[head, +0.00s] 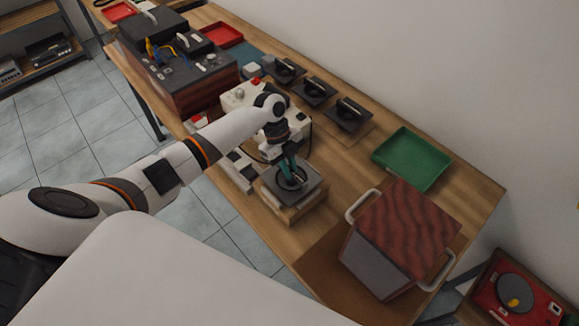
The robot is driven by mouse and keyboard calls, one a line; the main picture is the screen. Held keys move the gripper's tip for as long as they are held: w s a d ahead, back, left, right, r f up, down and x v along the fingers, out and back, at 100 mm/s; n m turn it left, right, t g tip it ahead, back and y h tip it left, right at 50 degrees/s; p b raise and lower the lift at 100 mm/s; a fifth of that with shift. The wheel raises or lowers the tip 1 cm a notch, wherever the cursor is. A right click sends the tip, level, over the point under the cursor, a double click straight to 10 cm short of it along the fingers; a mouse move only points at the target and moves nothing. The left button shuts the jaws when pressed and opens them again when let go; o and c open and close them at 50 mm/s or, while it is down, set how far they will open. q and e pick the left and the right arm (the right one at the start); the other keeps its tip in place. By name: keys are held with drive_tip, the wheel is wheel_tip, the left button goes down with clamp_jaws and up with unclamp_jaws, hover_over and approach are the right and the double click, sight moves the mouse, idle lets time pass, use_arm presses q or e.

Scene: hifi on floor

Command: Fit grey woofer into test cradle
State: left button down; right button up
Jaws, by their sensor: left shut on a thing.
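My left gripper (290,163) reaches down over the front half of the bench and is shut on the middle of a grey square woofer with a dark round cone (311,187). The woofer is at the top of a pale wooden block that looks like the test cradle (298,213). It lies roughly flat and lined up with the block. I cannot tell whether it is fully seated or slightly above. The gripper hides part of the cone. My right gripper is not in view.
Several dark drivers with handles (314,92) stand in a row along the wall. A white tester box (240,95) stands behind the cradle. A green tray (411,159) and a wood-grain speaker cabinet with handles (408,229) stand to the right. Bare bench lies between.

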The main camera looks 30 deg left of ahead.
use_arm(q)
drive_tip(key=shift+f+b, duration=0.7)
drive_tip(key=shift+f, duration=0.2)
drive_tip(key=c, duration=1.3)
unclamp_jaws()
drive_tip(key=shift+f, duration=0.1)
drive_tip(key=b+v, duration=0.2)
drive_tip(key=v, duration=0.8)
drive_tip(key=shift+w+a+r+b, duration=0.1)
drive_tip(key=shift+a+r+b, duration=0.05)
drive_tip(key=shift+r+b, duration=0.2)
drive_tip(key=shift+a+r, duration=0.25)
drive_tip(key=shift+r, duration=0.4)
drive_tip(key=shift+r, duration=0.1)
